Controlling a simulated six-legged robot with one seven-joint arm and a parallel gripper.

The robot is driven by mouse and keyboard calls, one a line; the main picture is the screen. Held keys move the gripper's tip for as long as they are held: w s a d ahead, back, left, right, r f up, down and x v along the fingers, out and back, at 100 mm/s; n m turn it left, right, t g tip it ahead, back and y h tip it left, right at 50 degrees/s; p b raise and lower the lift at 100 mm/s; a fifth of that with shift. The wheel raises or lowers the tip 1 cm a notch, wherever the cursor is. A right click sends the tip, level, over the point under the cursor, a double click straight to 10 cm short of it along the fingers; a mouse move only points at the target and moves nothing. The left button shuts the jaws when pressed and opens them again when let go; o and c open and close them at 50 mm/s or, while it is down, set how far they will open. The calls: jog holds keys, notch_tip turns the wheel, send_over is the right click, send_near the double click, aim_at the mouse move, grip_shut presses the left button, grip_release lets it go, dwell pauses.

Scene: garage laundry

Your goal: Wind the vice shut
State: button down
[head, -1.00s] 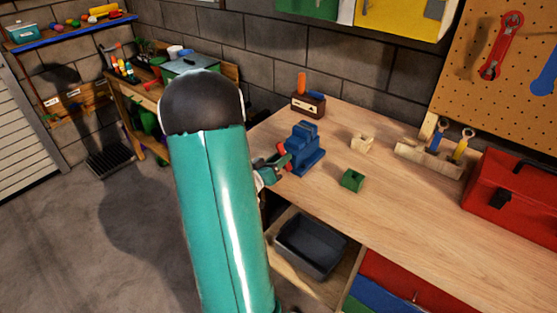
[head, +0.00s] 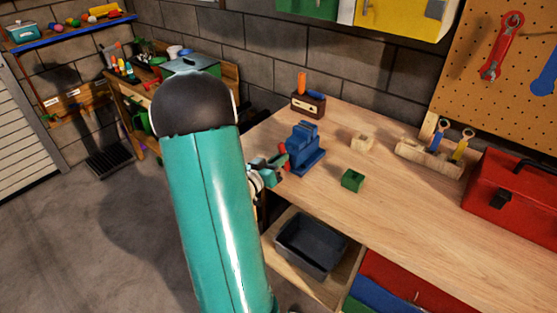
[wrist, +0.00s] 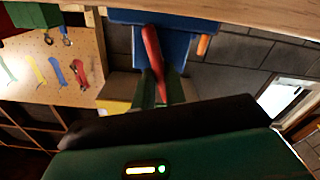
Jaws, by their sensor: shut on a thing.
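The blue vice (head: 305,150) stands on the wooden workbench near its left edge. Its red handle (head: 284,160) is on the side facing my arm. My gripper (head: 272,170) is at that handle, partly hidden behind my teal arm. In the wrist view the vice's blue body (wrist: 178,42) fills the top middle, and the red handle (wrist: 153,55) runs down between my gripper's green fingers (wrist: 162,90). My gripper is shut on the handle. The gap between the vice jaws is too small to judge.
A green block (head: 352,180) and a pale wooden block (head: 362,142) lie right of the vice. A small brown box (head: 308,103) stands behind it. A red toolbox (head: 515,198) is at the right. A dark bin (head: 310,245) sits below the bench top.

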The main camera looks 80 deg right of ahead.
jog(key=m, duration=0.4)
jog(key=shift+s+a+m, duration=0.1)
jog(key=shift+m, duration=1.5)
jog(key=c, duration=1.4)
grip_release()
jog(key=shift+a, duration=0.1)
jog(key=shift+c, duration=0.2)
jog(key=v, duration=1.3)
jog(key=shift+a, duration=0.25)
jog(key=shift+w, duration=0.2)
